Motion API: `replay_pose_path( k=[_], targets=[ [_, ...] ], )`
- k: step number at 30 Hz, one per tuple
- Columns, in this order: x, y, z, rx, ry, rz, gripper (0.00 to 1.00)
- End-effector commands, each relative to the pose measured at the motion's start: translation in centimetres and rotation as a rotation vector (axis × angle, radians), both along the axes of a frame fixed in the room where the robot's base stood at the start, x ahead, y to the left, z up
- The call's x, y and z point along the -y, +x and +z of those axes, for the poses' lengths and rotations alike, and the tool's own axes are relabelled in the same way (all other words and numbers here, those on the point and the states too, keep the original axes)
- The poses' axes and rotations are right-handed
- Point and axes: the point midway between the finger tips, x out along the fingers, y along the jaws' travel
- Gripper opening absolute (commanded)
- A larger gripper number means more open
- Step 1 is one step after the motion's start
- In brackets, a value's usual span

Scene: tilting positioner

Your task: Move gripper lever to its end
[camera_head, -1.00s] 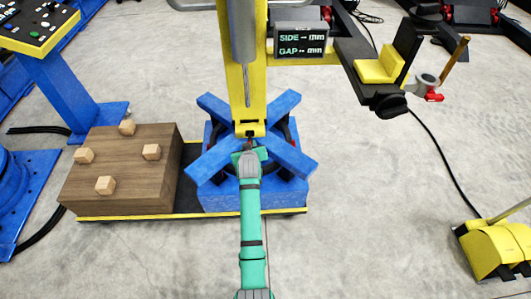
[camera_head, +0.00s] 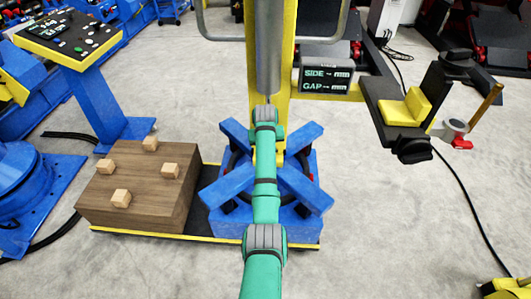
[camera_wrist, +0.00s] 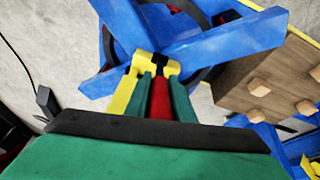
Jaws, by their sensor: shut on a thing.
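My gripper (camera_wrist: 161,82) shows in the wrist view, its two green fingers shut around a red lever (camera_wrist: 160,102). The lever's far end meets a yellow and black bracket at the middle of a blue cross-shaped piece (camera_wrist: 215,45). A yellow bar (camera_wrist: 122,92) lies just left of the fingers. In the head view my arm reaches forward over the blue cross (camera_head: 300,187), below a grey cylinder on a yellow post. My fingers and the red lever are hidden there by the arm.
A wooden block with small pegs (camera_head: 135,205) stands left of the cross. A display box (camera_head: 327,81) reads SIDE and GAP with dashes. A yellow seat-like block (camera_head: 405,105) is on an arm at right. A control console (camera_head: 70,38) stands at left. Floor at right is mostly clear.

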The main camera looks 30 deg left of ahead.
Motion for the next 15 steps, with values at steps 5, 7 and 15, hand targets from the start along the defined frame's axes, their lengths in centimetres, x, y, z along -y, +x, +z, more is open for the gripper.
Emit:
replay_pose_path(
  k=[5, 7, 15],
  targets=[
    [-0.11, 0.26, 0.30, -0.035, -0.013, -0.004, 0.00],
    [-0.24, 0.23, 0.28, -0.044, -0.017, -0.004, 0.00],
    [-0.58, 0.09, 0.29, -0.053, -0.022, -0.001, 0.00]
  ],
)
